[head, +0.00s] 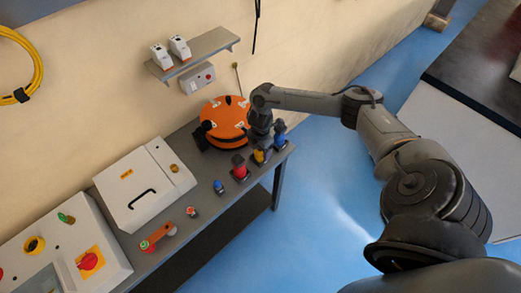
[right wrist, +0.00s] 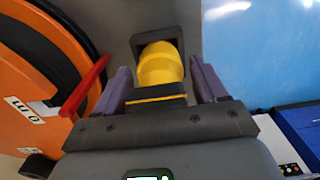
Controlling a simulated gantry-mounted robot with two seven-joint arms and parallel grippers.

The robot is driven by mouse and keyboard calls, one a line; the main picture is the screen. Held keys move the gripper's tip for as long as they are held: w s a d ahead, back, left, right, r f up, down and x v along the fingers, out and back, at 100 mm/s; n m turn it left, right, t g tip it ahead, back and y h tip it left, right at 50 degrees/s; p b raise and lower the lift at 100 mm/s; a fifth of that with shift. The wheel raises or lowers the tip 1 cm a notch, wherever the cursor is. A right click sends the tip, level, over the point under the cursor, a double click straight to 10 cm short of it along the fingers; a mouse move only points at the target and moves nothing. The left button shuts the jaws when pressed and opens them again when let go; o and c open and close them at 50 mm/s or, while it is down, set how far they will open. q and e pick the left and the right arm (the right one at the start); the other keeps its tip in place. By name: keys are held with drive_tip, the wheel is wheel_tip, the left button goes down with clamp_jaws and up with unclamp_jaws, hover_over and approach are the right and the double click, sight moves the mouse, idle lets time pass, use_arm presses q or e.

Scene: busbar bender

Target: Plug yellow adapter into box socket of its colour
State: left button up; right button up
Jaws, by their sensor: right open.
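The yellow adapter (head: 260,156) stands near the right end of the workbench, between a red one and a blue one. In the right wrist view its yellow round body (right wrist: 160,66) sits in a dark square holder, between my finger pads. My right gripper (right wrist: 161,88) is open around it, with a gap visible on each side; in the head view the gripper (head: 261,143) is right above the adapter and partly covers it. A pale box (head: 118,246) at the lower left has a round yellow fitting (head: 34,246); I cannot tell whether it is the socket. My left gripper is out of view.
The red adapter (head: 239,169) and blue adapter (head: 280,136) stand close on either side. An orange cable reel (head: 225,112) is just behind my gripper. A white case (head: 125,195) lies farther left, with an orange-handled tool (head: 157,237) in front of it. A wall shelf (head: 200,52) hangs above.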

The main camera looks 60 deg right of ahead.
drive_tip(key=c, duration=1)
drive_tip(key=shift+c, duration=0.2)
drive_tip(key=shift+r+p, duration=0.25)
drive_tip(key=shift+p, duration=0.05)
drive_tip(key=shift+r+p, duration=0.45)
drive_tip(key=shift+p, duration=0.05)
drive_tip(key=shift+r+p, duration=0.95)
drive_tip(key=shift+p, duration=0.1)
drive_tip(key=shift+r, duration=0.1)
